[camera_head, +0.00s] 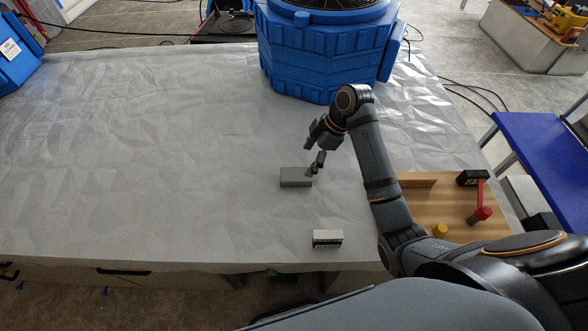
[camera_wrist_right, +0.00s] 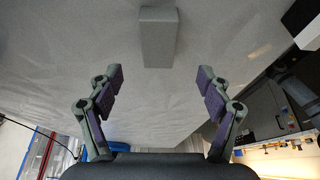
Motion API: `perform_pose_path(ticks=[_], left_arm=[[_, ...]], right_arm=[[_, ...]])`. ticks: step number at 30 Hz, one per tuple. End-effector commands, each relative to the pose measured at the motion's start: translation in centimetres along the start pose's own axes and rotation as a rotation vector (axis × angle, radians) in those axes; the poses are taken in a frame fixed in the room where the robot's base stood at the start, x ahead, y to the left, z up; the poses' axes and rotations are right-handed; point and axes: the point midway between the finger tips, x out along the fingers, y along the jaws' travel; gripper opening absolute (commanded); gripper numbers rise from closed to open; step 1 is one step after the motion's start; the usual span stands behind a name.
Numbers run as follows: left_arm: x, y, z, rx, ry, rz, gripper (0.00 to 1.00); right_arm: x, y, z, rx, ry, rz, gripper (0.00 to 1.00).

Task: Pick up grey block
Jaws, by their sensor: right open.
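The grey block (camera_head: 295,177) lies on the covered table near the middle of the head view. In the right wrist view the grey block (camera_wrist_right: 158,38) is at the top centre, ahead of the fingertips and between their lines. My right gripper (camera_head: 317,158) is beside the block's right end in the head view, above the table. In the right wrist view my right gripper (camera_wrist_right: 160,77) has its two fingers spread wide with nothing between them. I cannot tell from the head view whether a finger touches the block. My left gripper is not in view.
A small black and white block (camera_head: 327,239) lies nearer the front edge. A wooden board (camera_head: 463,208) with a red-handled part and a yellow knob is to the right. A large blue container (camera_head: 327,50) stands at the back. The left side of the table (camera_head: 130,150) is clear.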

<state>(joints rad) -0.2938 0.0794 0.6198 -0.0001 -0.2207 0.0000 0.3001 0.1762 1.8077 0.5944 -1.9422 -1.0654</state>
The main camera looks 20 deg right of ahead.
Motion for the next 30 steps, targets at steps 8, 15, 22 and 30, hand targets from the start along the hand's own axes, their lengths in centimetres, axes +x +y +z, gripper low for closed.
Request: perform_pose_path(ticks=[8, 15, 22, 30], left_arm=[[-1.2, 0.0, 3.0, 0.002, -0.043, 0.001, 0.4], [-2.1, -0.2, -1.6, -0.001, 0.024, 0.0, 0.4], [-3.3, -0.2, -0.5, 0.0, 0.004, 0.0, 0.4], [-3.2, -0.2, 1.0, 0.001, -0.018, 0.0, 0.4]], right_arm=[[4.1, -0.1, -0.1, 0.0, 0.001, -0.002, 0.78], [5.3, -0.1, -0.3, 0.001, 0.001, -0.006, 0.78], [9.1, 0.0, -0.2, 0.0, 0.0, -0.002, 0.78], [9.6, 0.0, -0.1, -0.001, 0.0, -0.001, 0.78]])
